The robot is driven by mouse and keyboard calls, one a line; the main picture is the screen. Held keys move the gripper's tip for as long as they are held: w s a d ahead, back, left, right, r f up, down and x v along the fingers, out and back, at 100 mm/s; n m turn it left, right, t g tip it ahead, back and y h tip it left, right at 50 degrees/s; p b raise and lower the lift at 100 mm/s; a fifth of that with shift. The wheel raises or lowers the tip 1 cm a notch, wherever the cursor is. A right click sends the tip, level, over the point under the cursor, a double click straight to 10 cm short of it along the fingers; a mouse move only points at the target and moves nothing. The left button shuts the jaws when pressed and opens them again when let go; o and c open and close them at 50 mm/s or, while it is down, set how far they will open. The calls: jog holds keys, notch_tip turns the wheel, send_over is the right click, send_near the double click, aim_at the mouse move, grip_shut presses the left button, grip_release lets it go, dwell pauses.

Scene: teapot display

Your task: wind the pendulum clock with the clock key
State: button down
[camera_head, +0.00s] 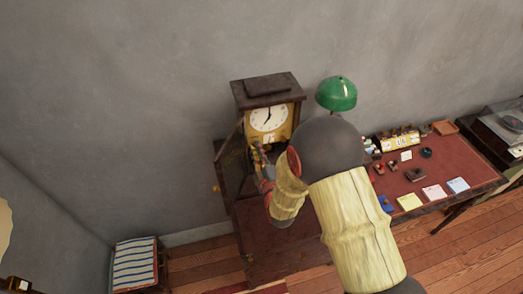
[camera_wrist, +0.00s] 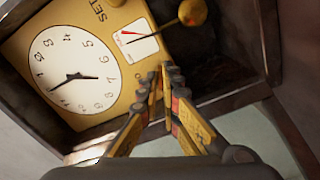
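The pendulum clock (camera_head: 268,92) stands at the back left of the desk, a dark wooden case with a white dial and an open front door. In the wrist view its white dial (camera_wrist: 75,72) appears tilted on a brass plate, with a small gauge and a round brass pendulum bob (camera_wrist: 192,12) above right. My gripper (camera_wrist: 164,76) is at the clock's front, its fingers close together near the brass plate's lower edge. A thin brass-coloured piece, seemingly the clock key (camera_wrist: 166,92), is between the fingertips. Whether it touches the clock is hidden.
A green lamp (camera_head: 337,93) stands right of the clock. The red-topped desk (camera_head: 455,165) holds coloured note pads, small stamps and a calendar block (camera_head: 400,141) on its right. A record player (camera_head: 507,122) is at the far right.

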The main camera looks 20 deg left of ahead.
jog(key=shift+w+r+m+b, duration=0.1)
jog(key=shift+r+m+b, duration=0.1)
jog(key=shift+m+b, duration=4.95)
jog(key=shift+r+m+b, duration=0.2)
jog(key=shift+m+b, duration=4.35)
jog(key=shift+b, duration=1.05)
jog(key=shift+r, duration=0.1)
jog(key=c, duration=2.3)
grip_release()
jog(key=o, duration=0.3)
jog(key=shift+f, duration=0.35)
jog(key=shift+d, duration=0.1)
jog(key=v, duration=1.2)
